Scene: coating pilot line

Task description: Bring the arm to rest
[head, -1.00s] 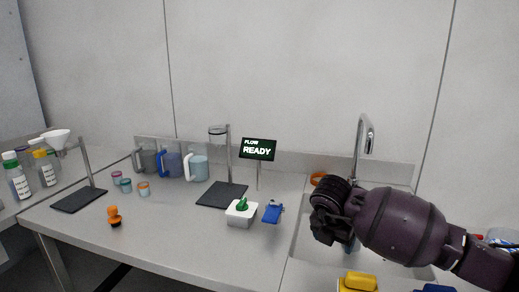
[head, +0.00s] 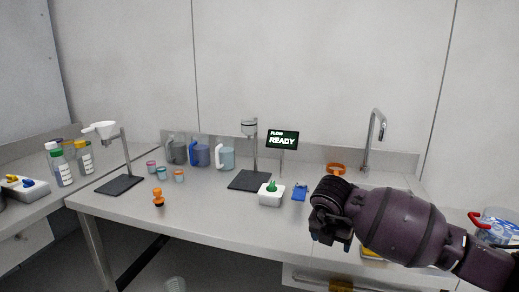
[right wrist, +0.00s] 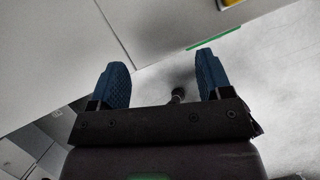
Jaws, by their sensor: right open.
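My right arm comes in from the right in the head view, and its gripper (head: 331,236) hangs in front of the sink end of the bench (head: 225,225). In the right wrist view the two blue fingers of my right gripper (right wrist: 162,82) are spread apart with nothing between them. Beyond them are a pale floor and the edge of a light panel. The gripper touches nothing that I can see. My left gripper is not in view.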

